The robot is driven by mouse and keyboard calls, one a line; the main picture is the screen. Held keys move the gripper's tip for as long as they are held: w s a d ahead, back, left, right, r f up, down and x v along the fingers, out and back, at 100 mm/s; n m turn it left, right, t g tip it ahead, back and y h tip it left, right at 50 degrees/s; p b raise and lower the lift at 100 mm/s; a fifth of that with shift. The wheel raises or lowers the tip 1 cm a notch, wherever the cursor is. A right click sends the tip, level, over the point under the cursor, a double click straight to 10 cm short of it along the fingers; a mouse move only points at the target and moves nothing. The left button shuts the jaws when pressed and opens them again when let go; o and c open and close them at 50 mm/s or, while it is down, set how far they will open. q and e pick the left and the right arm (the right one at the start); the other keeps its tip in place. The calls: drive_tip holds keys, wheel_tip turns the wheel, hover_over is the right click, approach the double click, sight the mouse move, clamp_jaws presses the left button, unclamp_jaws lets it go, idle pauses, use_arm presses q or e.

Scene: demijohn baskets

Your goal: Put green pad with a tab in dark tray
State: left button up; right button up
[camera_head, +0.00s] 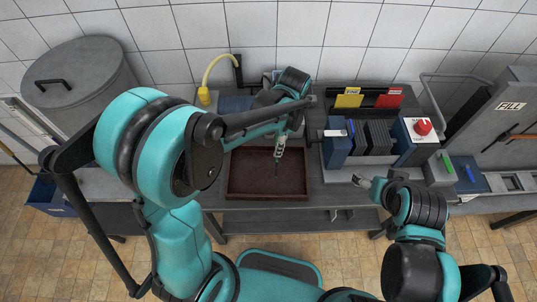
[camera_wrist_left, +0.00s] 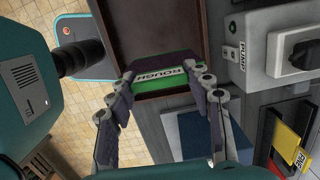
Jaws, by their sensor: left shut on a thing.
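In the head view my left gripper (camera_head: 279,150) points down over the back part of the dark tray (camera_head: 248,178), and I cannot make out the pad there. The tray, brown-red and shallow, also shows beyond the pad in the left wrist view (camera_wrist_left: 150,30). My right gripper (camera_head: 360,182) is at the table's front edge, right of the tray; its jaws are too small to read.
A rack of blue and dark pads (camera_head: 370,138) stands right of the tray, beside a box with a red button (camera_head: 422,128). Yellow and red cards (camera_head: 348,98) stand behind it. The pump switch box (camera_wrist_left: 275,50) is close to the left gripper.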

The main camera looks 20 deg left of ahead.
use_arm(q)
wheel_tip(320, 180, down, 6)
drive_tip(key=s+a+b, duration=0.1)
drive_tip(key=a, duration=0.1)
drive_tip(key=shift+a+b, duration=0.35)
drive_tip(key=shift+a, duration=0.05)
drive_tip(key=shift+s, duration=0.15)
drive_tip(key=shift+f, duration=0.1)
drive_tip(key=o, duration=1.2)
drive_tip(key=shift+o, duration=0.2)
